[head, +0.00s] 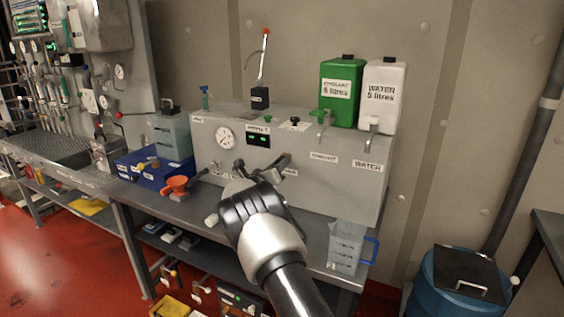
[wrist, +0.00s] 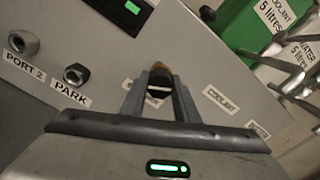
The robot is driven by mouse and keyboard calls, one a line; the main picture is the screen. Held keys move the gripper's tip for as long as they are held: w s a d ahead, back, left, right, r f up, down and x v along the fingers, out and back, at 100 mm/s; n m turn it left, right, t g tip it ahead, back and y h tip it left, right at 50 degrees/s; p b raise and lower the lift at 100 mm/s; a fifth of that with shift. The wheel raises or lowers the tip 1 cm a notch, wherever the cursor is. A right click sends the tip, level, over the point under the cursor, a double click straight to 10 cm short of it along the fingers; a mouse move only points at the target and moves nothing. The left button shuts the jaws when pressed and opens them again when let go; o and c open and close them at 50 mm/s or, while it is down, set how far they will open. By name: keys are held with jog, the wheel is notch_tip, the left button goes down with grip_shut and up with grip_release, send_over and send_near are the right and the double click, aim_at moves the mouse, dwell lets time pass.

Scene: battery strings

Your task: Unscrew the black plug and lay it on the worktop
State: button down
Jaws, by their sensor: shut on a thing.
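My gripper (wrist: 159,90) is shut on a small black plug (wrist: 158,88) in the wrist view. The plug shows a tan or brass-coloured part at its far end and a pale stripe. It is held in front of the grey cabinet's face (wrist: 190,65); I cannot tell whether it still touches a port. In the head view my gripper reaches the front of the grey cabinet (head: 330,185), and its wrist hides part of the front. The worktop (head: 312,228) runs below the cabinet.
Fittings labelled PORT 2 (wrist: 24,43) and PARK (wrist: 75,73) stick out to the left. A clear jug (head: 345,248) hangs or stands at the worktop's right front. Green (head: 340,95) and white (head: 382,95) containers sit on top.

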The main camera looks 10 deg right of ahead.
jog(key=shift+r, duration=0.1)
jog(key=shift+a+n+p, duration=0.1)
jog(key=shift+n+p, duration=1.65)
jog(key=shift+n, duration=0.35)
jog(key=shift+n+p, duration=0.3)
jog(key=shift+n, duration=0.5)
jog(key=n+p, duration=0.1)
jog(key=n, duration=0.2)
jog(key=shift+n+p, duration=0.3)
jog(key=shift+p, duration=0.1)
jog(key=shift+n, duration=1)
